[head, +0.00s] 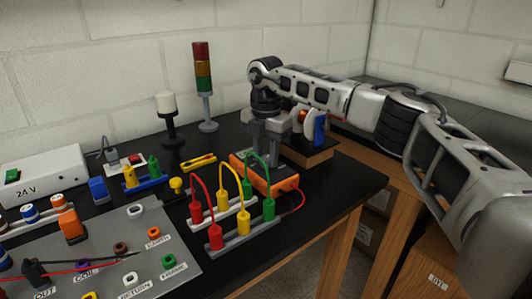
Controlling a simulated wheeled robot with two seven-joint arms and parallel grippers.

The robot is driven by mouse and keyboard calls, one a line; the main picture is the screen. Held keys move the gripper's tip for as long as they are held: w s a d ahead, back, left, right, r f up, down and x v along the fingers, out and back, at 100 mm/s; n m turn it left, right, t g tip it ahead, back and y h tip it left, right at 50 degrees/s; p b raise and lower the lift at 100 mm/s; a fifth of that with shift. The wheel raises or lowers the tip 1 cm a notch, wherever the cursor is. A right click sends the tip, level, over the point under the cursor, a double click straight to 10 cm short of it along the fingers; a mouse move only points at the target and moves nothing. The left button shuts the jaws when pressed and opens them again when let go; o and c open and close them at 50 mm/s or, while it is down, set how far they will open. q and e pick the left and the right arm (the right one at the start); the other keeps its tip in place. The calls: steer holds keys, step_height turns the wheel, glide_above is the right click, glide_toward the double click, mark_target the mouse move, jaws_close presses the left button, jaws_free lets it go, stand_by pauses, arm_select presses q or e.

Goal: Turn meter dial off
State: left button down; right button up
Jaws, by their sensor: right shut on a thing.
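The orange meter (286,184) lies on the black bench top, with a red lead at its right end. My right gripper (267,146) reaches in from the right and points down over the meter. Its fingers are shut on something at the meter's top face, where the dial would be. The dial itself is hidden behind the fingers and the green lead, so I cannot see its setting. My left gripper is not in view.
Red, yellow and green looped leads (235,200) stand in front of the meter. A grey terminal panel (110,225) and a white 24 V box (45,175) are at left. A red-amber-green stack light (203,80) stands behind. A wooden block (308,158) sits right of the meter.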

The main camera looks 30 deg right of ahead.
arm_select(q)
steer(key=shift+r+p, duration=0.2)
steer(key=shift+p, duration=0.15)
arm_select(e)
steer(key=shift+r+n, duration=0.15)
steer(key=shift+n, duration=0.45)
steer(key=n+p, duration=0.2)
steer(key=n, duration=0.1)
steer(key=n+p, duration=0.2)
steer(key=n, duration=0.1)
steer(key=shift+n, duration=0.4)
steer(key=n+p, duration=0.1)
steer(key=n, duration=0.6)
steer(key=shift+d, duration=0.1)
steer(key=n, duration=0.3)
steer(key=shift+n+p, duration=0.3)
steer(key=shift+n, duration=0.1)
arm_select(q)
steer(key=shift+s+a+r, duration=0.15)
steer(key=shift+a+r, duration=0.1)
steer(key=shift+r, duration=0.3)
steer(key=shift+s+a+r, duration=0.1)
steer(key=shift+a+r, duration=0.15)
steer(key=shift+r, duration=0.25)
arm_select(e)
steer(key=n, duration=0.5)
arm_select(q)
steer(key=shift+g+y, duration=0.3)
